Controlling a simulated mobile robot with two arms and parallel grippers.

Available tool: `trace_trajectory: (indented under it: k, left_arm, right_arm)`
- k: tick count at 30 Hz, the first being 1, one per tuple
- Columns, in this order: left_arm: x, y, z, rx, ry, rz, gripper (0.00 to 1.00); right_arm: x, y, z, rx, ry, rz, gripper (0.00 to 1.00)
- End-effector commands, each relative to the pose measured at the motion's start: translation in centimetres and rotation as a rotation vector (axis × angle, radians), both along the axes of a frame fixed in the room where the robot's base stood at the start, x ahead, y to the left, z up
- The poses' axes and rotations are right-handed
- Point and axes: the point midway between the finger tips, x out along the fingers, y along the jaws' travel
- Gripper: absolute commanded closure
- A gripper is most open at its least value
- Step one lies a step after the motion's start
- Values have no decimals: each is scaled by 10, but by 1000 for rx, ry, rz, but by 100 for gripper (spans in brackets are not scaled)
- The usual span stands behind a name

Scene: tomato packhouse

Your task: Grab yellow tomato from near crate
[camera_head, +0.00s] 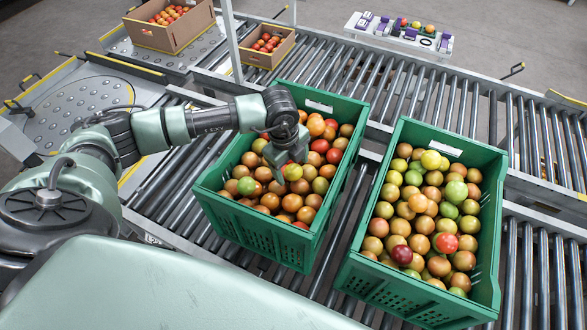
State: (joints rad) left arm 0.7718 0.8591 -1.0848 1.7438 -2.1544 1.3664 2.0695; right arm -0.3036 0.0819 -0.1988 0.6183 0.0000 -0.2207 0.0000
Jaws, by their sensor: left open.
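Two green crates of mixed tomatoes stand on the rollers: the left crate (262,237) and the right crate (405,292). I cannot tell from this view alone which one counts as the near crate. My left gripper (287,172) is open and points down into the left crate, low over its tomatoes. A yellow-green tomato (293,172) shows right at its fingertips; I cannot tell whether the fingers touch it. Another yellow-green tomato (246,186) lies left of the gripper. A clear yellow tomato (431,159) lies near the back of the right crate. My right gripper is out of view.
Crate walls rise around my left gripper. A roller conveyor (440,105) runs behind the crates. Cardboard boxes of red tomatoes (170,28) (268,48) stand at the back left. A white tray (400,35) with small items lies at the back.

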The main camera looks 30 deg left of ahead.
Motion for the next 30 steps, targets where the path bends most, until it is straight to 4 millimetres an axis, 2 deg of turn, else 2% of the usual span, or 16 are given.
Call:
trace_trajectory:
  k: [4, 10, 11, 16, 17, 26, 30]
  left_arm:
    - [2, 0, -12, 1, -1, 0, 28]
    - [2, -1, -13, 0, -1, 0, 28]
    - [2, -1, -13, 0, -1, 0, 31]
    - [2, -1, -13, 0, -1, 0, 78]
    - [2, -1, -13, 0, -1, 0, 80]
    - [2, -1, -12, -2, -2, 0, 80]
    - [3, -1, -5, -2, -4, -1, 80]
  right_arm:
    - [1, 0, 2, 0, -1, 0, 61]
    - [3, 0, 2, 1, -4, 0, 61]
    - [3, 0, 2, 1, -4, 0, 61]
    - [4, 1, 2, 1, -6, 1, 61]
    - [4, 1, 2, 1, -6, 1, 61]
    - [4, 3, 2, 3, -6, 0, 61]
    - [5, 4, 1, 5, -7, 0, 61]
